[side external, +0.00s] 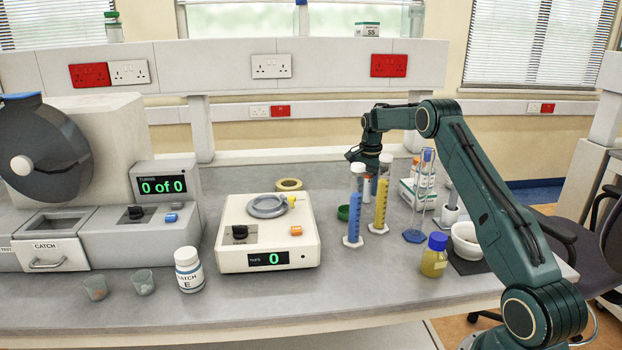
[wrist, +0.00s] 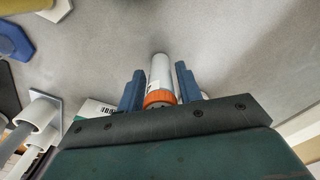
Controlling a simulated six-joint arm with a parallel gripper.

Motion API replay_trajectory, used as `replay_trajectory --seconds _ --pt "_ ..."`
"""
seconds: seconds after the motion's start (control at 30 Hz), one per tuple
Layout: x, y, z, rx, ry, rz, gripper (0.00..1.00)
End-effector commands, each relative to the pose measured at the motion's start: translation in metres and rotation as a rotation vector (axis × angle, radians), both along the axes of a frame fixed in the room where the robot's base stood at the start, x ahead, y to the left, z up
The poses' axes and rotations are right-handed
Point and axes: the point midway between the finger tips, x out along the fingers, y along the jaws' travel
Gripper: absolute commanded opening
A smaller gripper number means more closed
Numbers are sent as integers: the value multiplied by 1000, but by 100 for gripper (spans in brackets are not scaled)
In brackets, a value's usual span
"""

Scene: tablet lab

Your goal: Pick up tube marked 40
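In the wrist view a white tube with an orange cap (wrist: 160,76) stands between the two blue fingers of my gripper (wrist: 160,80). The fingers are open, one on each side of it, with narrow gaps showing. No number can be read on the tube. In the side view my gripper (side external: 367,172) points down behind the measuring cylinders, and they partly hide it and the tube.
A blue-filled cylinder (side external: 355,205) and a yellow-filled cylinder (side external: 381,195) stand close in front of my gripper. A white box (side external: 407,193), a yellow bottle (side external: 434,262) and a white mortar (side external: 466,242) are to the right.

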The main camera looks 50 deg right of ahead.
Motion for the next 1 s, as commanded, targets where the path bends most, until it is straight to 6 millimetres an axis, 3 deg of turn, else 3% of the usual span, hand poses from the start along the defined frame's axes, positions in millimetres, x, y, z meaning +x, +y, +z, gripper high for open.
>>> replay_trajectory --seconds 0.03,0.13,0.17,0.57,0.77,1.0 --pt "0 0 0 0 0 0 25" --pt "0 0 0 0 0 0 5" --pt "0 0 0 0 0 0 4" --pt "0 0 6 -1 -2 0 4" --pt "1 0 26 -2 -4 0 4" --pt "1 -1 63 -2 -4 0 4"
